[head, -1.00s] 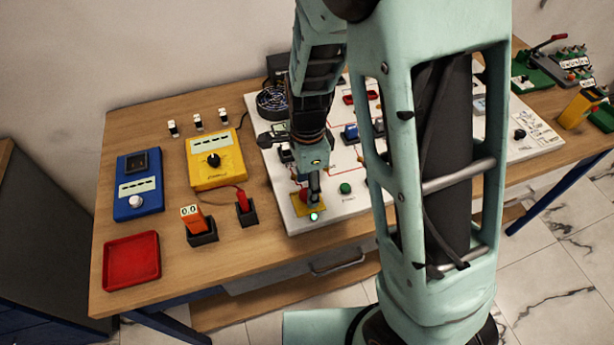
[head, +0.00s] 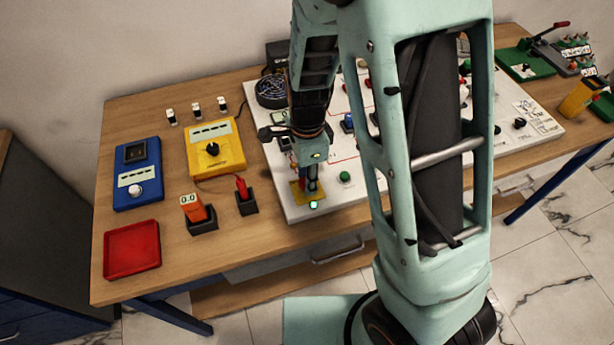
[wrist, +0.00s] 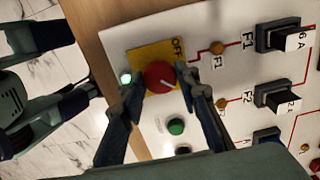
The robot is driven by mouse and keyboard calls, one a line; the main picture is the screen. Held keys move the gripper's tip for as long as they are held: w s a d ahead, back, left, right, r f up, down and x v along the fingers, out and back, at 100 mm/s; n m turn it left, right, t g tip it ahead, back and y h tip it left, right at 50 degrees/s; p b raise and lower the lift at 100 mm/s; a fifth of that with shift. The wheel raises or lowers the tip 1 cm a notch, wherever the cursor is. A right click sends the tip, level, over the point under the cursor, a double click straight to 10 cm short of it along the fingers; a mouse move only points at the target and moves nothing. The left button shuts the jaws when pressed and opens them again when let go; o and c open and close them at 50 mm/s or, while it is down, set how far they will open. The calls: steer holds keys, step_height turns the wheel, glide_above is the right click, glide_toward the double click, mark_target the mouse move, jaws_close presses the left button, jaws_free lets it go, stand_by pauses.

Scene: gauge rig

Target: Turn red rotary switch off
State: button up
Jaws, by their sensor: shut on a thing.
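The red rotary switch (wrist: 159,77) sits on a yellow plate (wrist: 150,54) on the white panel in the wrist view. A white line on the red knob points toward the lower right of that view. My gripper (wrist: 158,80) has one finger on each side of the knob and is shut on it. In the head view my gripper (head: 307,190) reaches down over the yellow plate (head: 297,194) at the panel's front left corner, mostly hiding the knob. A light beside the plate glows pale green (wrist: 126,78).
A green button (wrist: 176,126) is close to the fingers on the panel. Breakers (wrist: 285,38) stand to the right. On the table are a yellow meter (head: 215,158), a blue meter (head: 137,190) and a red tray (head: 132,250).

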steer(key=n+b, duration=0.1)
steer(key=n, duration=0.3)
steer(key=shift+n, duration=0.3)
steer(key=n+b, duration=0.1)
steer(key=n, duration=0.3)
steer(key=shift+b, duration=0.4)
steer(key=n+b, duration=0.1)
steer(key=n, duration=0.4)
steer(key=shift+n+b, duration=0.45)
steer(key=shift+n, duration=1.75)
steer(key=o, duration=1.2)
steer(key=shift+c, duration=0.2)
